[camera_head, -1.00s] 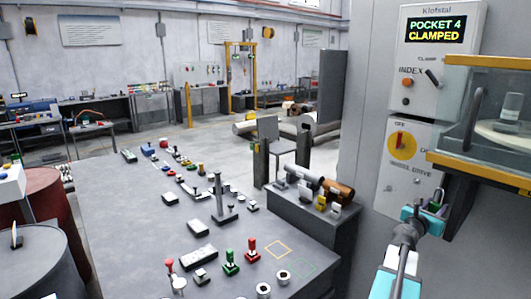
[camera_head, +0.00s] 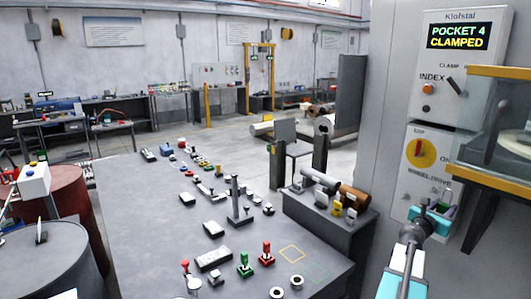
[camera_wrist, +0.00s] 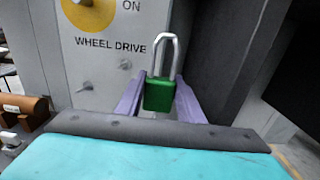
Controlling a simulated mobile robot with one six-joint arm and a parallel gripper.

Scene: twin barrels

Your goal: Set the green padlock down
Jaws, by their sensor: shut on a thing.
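The green padlock (camera_wrist: 158,95) is upright between my gripper's fingers (camera_wrist: 160,98) in the wrist view, its silver shackle pointing up. My gripper is shut on its body. In the head view my gripper (camera_head: 440,208) is at the right, in front of the grey machine panel below the wheel drive switch; the padlock is small and hard to make out there. The bench top (camera_head: 150,235) lies to the left.
Green-based (camera_head: 244,265) and red-based (camera_head: 266,255) knobbed items stand beside the squares, with metal rings (camera_head: 296,282) in front. A low stand (camera_head: 335,222) with cylinders is behind. The wheel drive switch (camera_head: 420,152) and a glazed guard (camera_head: 500,120) are at the right.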

